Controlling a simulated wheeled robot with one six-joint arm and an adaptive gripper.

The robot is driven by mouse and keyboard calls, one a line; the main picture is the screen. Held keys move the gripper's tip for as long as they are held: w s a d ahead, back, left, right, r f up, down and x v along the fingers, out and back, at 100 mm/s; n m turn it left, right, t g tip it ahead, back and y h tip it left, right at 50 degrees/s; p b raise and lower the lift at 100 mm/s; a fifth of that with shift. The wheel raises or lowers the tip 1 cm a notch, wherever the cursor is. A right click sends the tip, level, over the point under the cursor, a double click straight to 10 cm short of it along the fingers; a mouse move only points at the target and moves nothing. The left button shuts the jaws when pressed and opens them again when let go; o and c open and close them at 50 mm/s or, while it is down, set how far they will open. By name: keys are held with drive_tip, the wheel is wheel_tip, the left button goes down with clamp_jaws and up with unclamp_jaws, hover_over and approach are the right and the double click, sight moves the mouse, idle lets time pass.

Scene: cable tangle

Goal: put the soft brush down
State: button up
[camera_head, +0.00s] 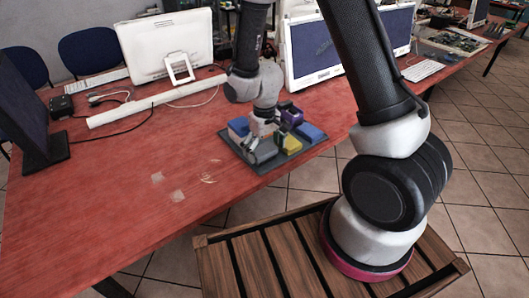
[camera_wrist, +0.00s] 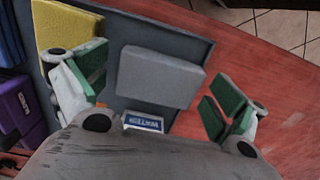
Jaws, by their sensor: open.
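A plain grey block (camera_wrist: 162,76) lies on the dark grey tray (camera_wrist: 200,30) between the spread fingers of my gripper (camera_wrist: 158,90). It may be the soft brush; no bristles show. In the head view the grey block (camera_head: 264,152) is near the tray's front left part, with my gripper (camera_head: 261,138) just over it. The green-padded fingers are open, with a gap to the block on each side. A small blue and white label reading "WATER" (camera_wrist: 143,122) shows below the block, partly hidden by my gripper body.
A yellow block (camera_head: 291,145), blue blocks (camera_head: 310,132) and a purple item (camera_head: 291,116) share the tray. The tray sits at the edge of the red table (camera_head: 110,200). The table's left front is clear.

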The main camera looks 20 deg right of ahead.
wheel_tip(320, 180, up, 10)
wheel_tip(320, 180, up, 14)
drive_tip(key=m+t, duration=0.2)
hover_over(264, 149)
drive_tip(key=s+d, duration=0.6)
drive_tip(key=d, duration=0.2)
drive_tip(key=s+d+r+t, duration=0.1)
drive_tip(key=s+d+r, duration=0.2)
drive_tip(key=s, duration=0.3)
drive_tip(key=s+d+r+m+t, duration=0.1)
drive_tip(key=s+d+r, duration=0.3)
drive_tip(key=s, duration=0.3)
drive_tip(key=shift+r+m, duration=0.3)
drive_tip(key=shift+c, duration=0.2)
